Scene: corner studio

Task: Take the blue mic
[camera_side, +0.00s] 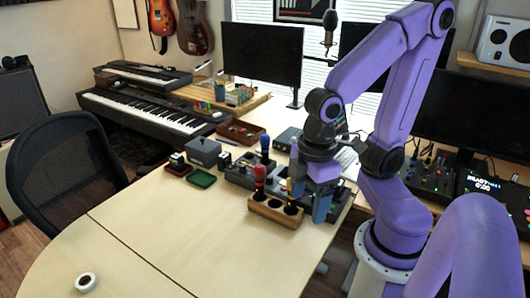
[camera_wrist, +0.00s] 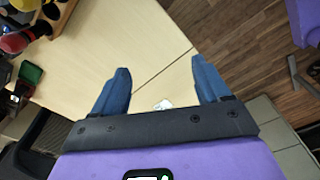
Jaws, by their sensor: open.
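The blue mic (camera_side: 265,143) stands upright with its round blue head up, among the dark grey trays behind the wooden holder. Its lower part is hidden. A red mic (camera_side: 259,176) stands in the left hole of the wooden holder (camera_side: 268,212); the red mic (camera_wrist: 14,42) and holder (camera_wrist: 68,14) also show at the upper left of the wrist view. A blue patch at that view's left edge is too cropped to name. My gripper (camera_side: 309,200) is at the holder's right end, to the right of both mics.
A small green tray (camera_side: 201,179) and a grey box (camera_side: 204,151) stand left of the dark trays (camera_side: 240,172). A white ring-shaped item (camera_side: 86,282) lies at the front left. The front table (camera_side: 190,240) is mostly clear. Monitors and keyboards stand behind.

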